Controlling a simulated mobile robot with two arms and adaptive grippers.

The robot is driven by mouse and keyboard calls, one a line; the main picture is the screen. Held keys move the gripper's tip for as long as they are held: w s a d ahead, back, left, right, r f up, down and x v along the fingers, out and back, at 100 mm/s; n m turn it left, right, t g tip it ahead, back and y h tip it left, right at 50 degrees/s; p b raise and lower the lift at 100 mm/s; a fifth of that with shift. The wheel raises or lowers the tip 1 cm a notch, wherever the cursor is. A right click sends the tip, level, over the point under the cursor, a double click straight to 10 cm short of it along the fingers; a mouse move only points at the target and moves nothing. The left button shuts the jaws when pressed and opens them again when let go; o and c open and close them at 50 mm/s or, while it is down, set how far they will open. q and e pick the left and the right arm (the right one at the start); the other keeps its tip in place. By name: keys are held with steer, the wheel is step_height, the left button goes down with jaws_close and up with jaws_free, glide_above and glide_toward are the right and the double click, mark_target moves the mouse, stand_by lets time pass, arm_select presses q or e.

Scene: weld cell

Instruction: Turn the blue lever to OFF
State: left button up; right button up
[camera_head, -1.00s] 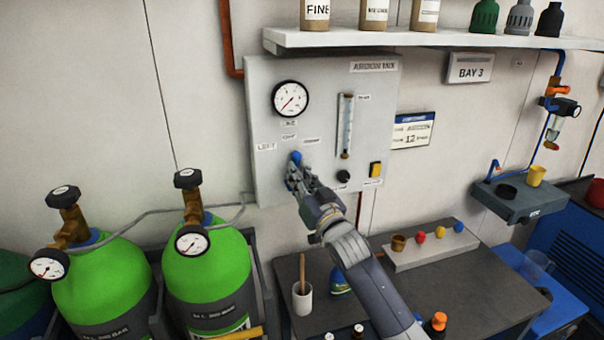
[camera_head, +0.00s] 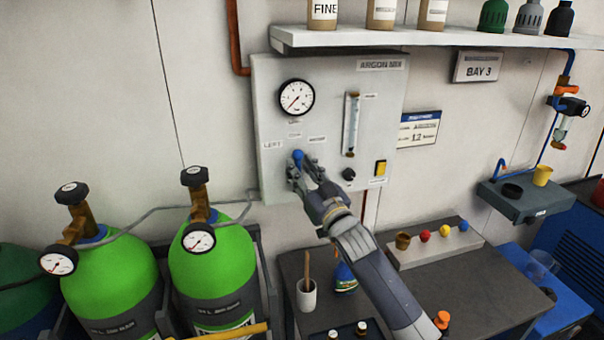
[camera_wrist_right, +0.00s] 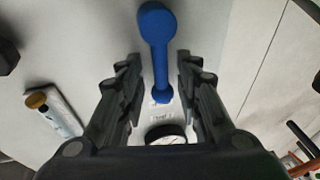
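The blue lever (camera_head: 298,155) is on the grey argon panel (camera_head: 330,75), below the round gauge. It points roughly up, toward the middle of three small labels; the left one reads LEFT and the middle text is blurred. My right gripper (camera_head: 304,165) is at the lever, hiding its lower part in the head view. In the right wrist view the lever (camera_wrist_right: 159,60) runs between the two fingers (camera_wrist_right: 157,82), with a visible gap on each side. The fingers are open. My left gripper is not in view.
A gauge (camera_head: 296,97), a flow tube (camera_head: 351,125), a black knob (camera_head: 348,174) and a yellow switch (camera_head: 380,168) share the panel. A shelf (camera_head: 430,38) juts out above. Green cylinders (camera_head: 215,265) stand at lower left; a bench (camera_head: 440,285) holds small items below.

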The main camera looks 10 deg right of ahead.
steer(key=shift+f, duration=0.2)
steer(key=v, duration=1.2)
